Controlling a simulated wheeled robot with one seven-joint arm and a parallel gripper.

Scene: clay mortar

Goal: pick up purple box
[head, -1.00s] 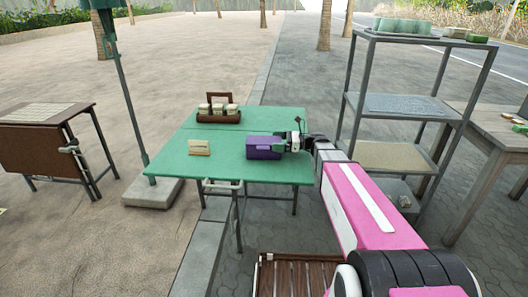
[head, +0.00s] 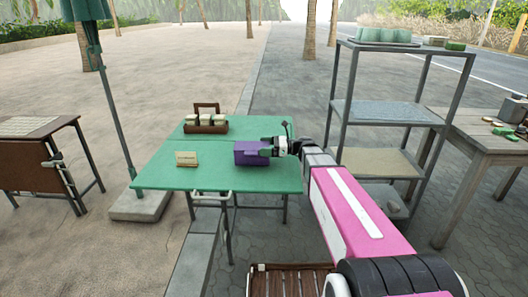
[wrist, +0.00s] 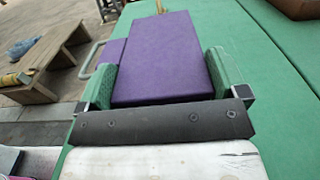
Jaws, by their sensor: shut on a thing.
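The purple box (head: 249,153) is at the right part of the green table (head: 165,176). In the wrist view the purple box (wrist: 165,58) lies between the two green finger pads of my gripper (wrist: 172,82). My gripper (head: 272,148) reaches it from the right in the head view and is shut on it. Whether the box touches the tabletop or is slightly above it is hard to tell.
A brown caddy with jars (head: 206,121) stands at the table's back, and a small tan sign (head: 186,159) stands left of the box. A metal shelf (head: 388,113) and a wooden table (head: 480,145) are at the right. An umbrella pole (head: 111,110) rises at the left.

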